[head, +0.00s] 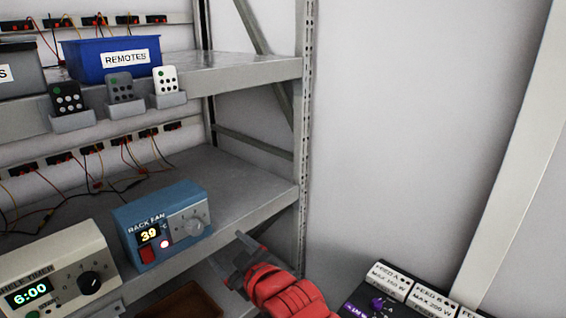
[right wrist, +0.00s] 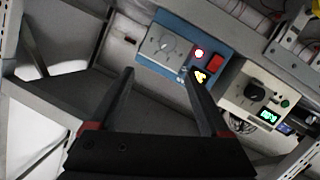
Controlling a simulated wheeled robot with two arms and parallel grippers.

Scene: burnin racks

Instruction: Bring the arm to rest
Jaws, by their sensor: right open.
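My right gripper (head: 229,254) is open and empty, in front of the middle shelf's edge, just right of and below the blue rack fan box (head: 185,202). In the right wrist view its two dark fingers (right wrist: 160,73) stand apart with nothing between them. The fan box, which also shows there (right wrist: 172,27), has a display reading 39, a red button, a glowing lamp and a grey dial. I cannot tell from these views whether a finger touches the box. My left gripper is not in view.
A cream shelf timer (head: 57,262) reading 6:00 stands left of the fan box. Above are a blue REMOTES bin (head: 90,62) and several remotes in holders. The metal rack post (head: 306,140) is close by. A panel with FEED labels (head: 388,284) is at lower right.

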